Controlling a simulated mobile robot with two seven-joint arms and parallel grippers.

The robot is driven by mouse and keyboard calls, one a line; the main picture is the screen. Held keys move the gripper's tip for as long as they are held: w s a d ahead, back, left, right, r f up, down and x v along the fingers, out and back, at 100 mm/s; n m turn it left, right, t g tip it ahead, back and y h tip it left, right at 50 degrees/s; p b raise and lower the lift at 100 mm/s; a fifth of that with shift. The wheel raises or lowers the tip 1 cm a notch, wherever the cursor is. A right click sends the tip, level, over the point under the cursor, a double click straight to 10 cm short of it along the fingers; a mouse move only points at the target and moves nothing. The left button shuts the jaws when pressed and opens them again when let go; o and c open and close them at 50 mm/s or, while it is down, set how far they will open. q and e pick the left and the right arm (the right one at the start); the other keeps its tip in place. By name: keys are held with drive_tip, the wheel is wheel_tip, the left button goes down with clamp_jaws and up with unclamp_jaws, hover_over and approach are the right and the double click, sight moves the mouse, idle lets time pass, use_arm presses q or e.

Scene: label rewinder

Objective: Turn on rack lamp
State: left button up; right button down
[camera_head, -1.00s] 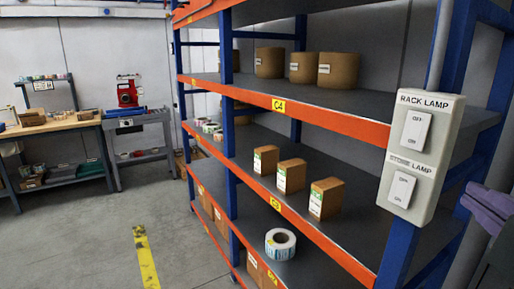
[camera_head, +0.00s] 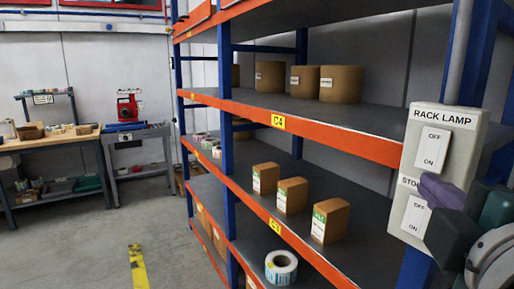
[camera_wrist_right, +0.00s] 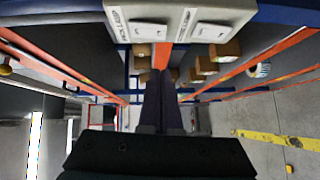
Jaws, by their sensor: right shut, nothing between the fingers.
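A pale switch box (camera_head: 465,128) is fixed to the blue rack post at the right of the head view. Its upper white rocker (camera_head: 432,149), under the words RACK LAMP, has OFF at the top and ON at the bottom. Which side is pressed I cannot tell. A lower rocker (camera_head: 415,215) belongs to a second label, partly hidden by my right gripper (camera_head: 438,190). That gripper's purple fingers are shut and empty, overlapping the box below the upper rocker; contact is unclear. The right wrist view shows the shut fingers (camera_wrist_right: 160,102) below the box (camera_wrist_right: 178,12). My left gripper is out of view.
The rack's orange-edged shelves (camera_head: 345,136) run left from the box, holding brown rolls (camera_head: 341,84), cartons (camera_head: 330,221) and a label roll (camera_head: 281,267). A workbench (camera_head: 60,142) stands far left. The floor (camera_head: 90,245) between is mostly open.

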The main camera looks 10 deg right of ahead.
sight(420, 163)
drive_tip(key=w+d, duration=0.1)
drive_tip(key=w, duration=0.1)
drive_tip(key=w+d+p, duration=0.1)
drive_tip(key=w+d, duration=0.1)
drive_tip(key=w+d+p, duration=0.1)
drive_tip(key=w, duration=0.1)
drive_tip(key=shift+d+f, duration=0.2)
drive_tip(key=shift+d, duration=0.1)
drive_tip(key=shift+w+d+f, duration=0.15)
drive_tip(key=shift+d, duration=0.4)
